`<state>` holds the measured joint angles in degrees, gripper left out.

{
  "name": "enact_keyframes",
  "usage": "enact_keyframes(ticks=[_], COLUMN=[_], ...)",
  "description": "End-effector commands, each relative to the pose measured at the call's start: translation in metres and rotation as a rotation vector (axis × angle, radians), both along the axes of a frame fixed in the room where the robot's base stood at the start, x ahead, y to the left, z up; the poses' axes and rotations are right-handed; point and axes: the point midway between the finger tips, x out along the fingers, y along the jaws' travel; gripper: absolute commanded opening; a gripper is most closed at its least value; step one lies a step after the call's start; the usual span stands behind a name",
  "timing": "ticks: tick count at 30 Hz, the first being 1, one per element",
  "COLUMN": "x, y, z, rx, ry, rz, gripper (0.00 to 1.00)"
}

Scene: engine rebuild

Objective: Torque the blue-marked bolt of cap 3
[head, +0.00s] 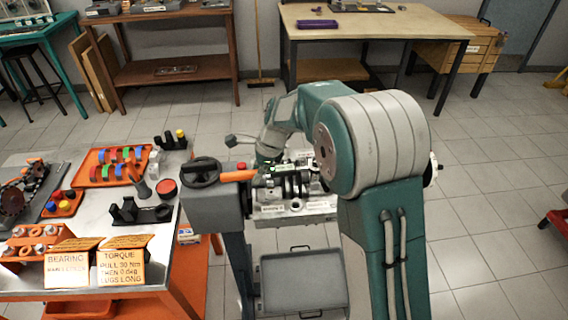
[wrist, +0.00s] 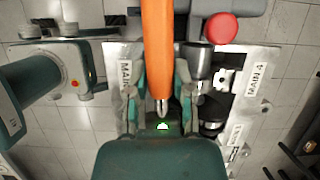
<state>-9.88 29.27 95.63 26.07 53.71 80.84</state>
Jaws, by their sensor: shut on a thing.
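A torque wrench with an orange handle (head: 238,176) lies level over the engine block (head: 298,210) on its stand. In the wrist view the block carries "MAIN" labels, one reading MAIN 4 (wrist: 255,80). The wrench's head is hidden. I cannot make out cap 3 or its blue-marked bolt.
A red knob (wrist: 221,28) stands beside the block. A grey tray (head: 303,282) sits low under the stand.

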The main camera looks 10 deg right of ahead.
Motion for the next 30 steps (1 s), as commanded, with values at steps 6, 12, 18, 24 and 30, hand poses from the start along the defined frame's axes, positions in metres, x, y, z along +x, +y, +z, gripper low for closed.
enact_keyframes(ticks=[6,12,18,24,30], x=[-0.004,-0.007,-0.011,-0.014,-0.017], y=[-0.001,-0.001,-0.001,-0.001,-0.001], z=[0.0,0.0,0.0,0.0,0.0], rx=[-0.001,0.0,0.0,0.0,0.0], ry=[0.001,0.002,0.002,0.001,0.0], rz=[0.022,0.043,0.063,0.083,0.102], gripper=[0.0,0.0,0.0,0.0,0.0])
